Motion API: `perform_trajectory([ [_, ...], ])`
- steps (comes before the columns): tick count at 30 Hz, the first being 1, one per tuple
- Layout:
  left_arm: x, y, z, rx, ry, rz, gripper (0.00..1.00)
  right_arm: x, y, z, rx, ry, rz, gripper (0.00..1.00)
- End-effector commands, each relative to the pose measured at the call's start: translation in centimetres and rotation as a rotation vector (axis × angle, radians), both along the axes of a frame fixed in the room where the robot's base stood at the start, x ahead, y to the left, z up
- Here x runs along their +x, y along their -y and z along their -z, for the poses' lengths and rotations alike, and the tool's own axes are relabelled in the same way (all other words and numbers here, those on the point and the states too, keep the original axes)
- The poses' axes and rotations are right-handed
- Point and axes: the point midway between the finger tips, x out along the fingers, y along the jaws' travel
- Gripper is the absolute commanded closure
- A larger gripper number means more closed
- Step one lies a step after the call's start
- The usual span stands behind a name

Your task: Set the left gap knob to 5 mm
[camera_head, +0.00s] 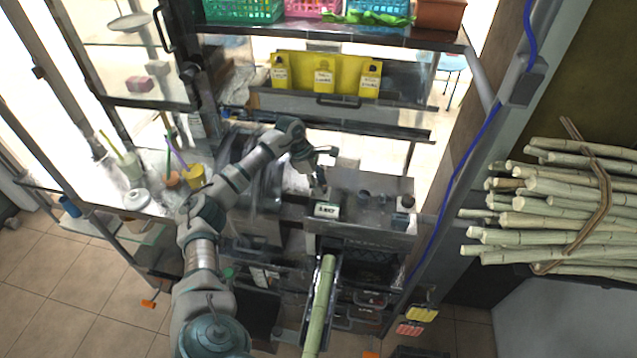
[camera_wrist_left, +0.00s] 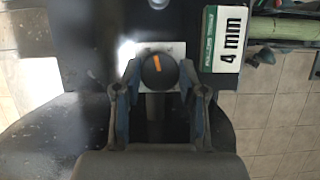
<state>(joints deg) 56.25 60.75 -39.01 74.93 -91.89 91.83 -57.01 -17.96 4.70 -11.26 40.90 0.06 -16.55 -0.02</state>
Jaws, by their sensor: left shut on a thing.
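The left gap knob (camera_wrist_left: 157,72) is a dark round knob with an orange mark, on a light plate in the left wrist view. The mark is tilted slightly off upright. My left gripper (camera_wrist_left: 160,75) has a finger on each side of the knob and is shut on it. A label (camera_wrist_left: 228,40) to its right reads "4 mm"; it also shows on the press in the head view (camera_head: 327,209). In the head view my left gripper (camera_head: 319,181) reaches to the left side of the press top, where the knob is hardly visible. My right gripper is out of view.
A green cane (camera_head: 320,303) lies in the chute in front of the press. Bundled canes (camera_head: 560,205) lie at the right. A yellow rack with bottles (camera_head: 324,75) stands behind. Cups and a yellow pot (camera_head: 194,177) stand on the left shelf, near my left arm.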

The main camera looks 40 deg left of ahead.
Motion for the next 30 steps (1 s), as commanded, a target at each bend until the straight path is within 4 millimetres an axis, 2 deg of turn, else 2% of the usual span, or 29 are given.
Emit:
perform_trajectory([
  [1,-0.2,0.2,0.9,0.001,-0.021,0.048,0.94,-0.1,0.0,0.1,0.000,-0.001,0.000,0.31],
  [8,-0.1,0.2,0.9,0.001,-0.020,0.267,0.94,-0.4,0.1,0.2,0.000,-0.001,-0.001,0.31],
  [15,0.0,0.3,0.9,0.002,-0.019,0.476,0.94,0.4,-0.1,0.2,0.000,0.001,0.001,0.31],
  [23,0.1,0.2,0.9,0.004,-0.019,0.640,0.94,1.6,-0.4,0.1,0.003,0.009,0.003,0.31],
  [30,0.1,0.2,0.9,0.004,-0.019,0.720,0.94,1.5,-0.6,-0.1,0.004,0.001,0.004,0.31],
])
